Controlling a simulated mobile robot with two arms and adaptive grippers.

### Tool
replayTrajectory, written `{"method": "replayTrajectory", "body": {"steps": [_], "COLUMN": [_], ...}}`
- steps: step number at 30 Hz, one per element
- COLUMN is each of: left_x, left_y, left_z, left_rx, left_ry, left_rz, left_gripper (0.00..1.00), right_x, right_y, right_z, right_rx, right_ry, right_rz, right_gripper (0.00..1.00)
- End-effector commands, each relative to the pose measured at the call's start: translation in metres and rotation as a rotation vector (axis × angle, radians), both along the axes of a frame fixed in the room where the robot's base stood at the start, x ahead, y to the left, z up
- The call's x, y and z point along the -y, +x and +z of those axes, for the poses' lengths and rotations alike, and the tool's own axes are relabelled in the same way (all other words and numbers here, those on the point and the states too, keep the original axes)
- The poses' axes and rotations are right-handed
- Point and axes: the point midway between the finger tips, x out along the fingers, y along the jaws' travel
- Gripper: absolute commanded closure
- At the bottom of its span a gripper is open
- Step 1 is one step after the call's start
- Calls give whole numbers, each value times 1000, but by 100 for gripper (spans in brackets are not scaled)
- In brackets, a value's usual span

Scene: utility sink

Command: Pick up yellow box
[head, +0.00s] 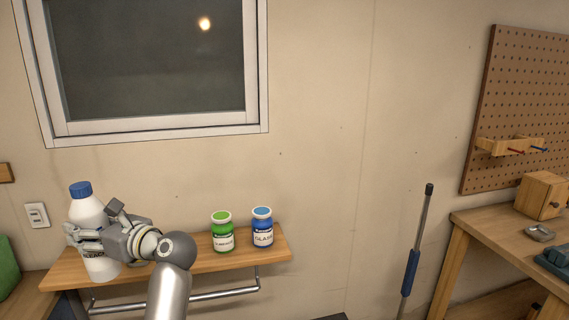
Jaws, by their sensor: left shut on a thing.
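I see no yellow box in the head view. A white bleach bottle (87,209) with a blue cap stands at the left end of the wooden wall shelf. My left gripper (80,235) is shut on this bottle at mid-height and hides part of its front and label. The bottle looks upright, and I cannot tell whether its base touches the shelf. My right gripper is not in view.
A green-labelled jar (222,233) and a blue-labelled jar (262,228) stand on the shelf (283,250), with a metal rail (225,291) below. At right, a workbench (485,222) holds a small wooden box (540,196). A blue-gripped pole (411,270) leans nearby.

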Motion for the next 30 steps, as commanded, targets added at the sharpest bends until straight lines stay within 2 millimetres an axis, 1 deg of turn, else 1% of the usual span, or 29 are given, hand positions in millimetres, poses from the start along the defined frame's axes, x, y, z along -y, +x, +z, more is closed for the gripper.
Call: {"method": "replayTrajectory", "body": {"steps": [1,5,9,12,15,18,21,27,29,30], "left_x": [-13,-50,-94,-119,-137,-151,-160,-173,-177,-172], "left_y": [-4,-17,-37,-51,-63,-73,-81,-94,-97,-94], "left_z": [10,29,57,77,94,109,120,138,143,137], "left_rx": [10,11,11,11,10,9,6,5,5,1], "left_ry": [7,8,8,6,6,6,5,4,5,4], "left_rz": [21,84,167,219,262,296,323,364,376,357], "left_gripper": [89,89,89,89,89,89,89,89,89,89], "right_x": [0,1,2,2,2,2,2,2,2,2], "right_y": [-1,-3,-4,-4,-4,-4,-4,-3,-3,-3], "right_z": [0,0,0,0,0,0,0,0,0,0], "right_rx": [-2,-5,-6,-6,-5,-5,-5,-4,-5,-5], "right_ry": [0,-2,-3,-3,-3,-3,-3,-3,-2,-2], "right_rz": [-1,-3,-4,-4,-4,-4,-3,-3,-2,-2], "right_gripper": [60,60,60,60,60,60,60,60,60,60]}}
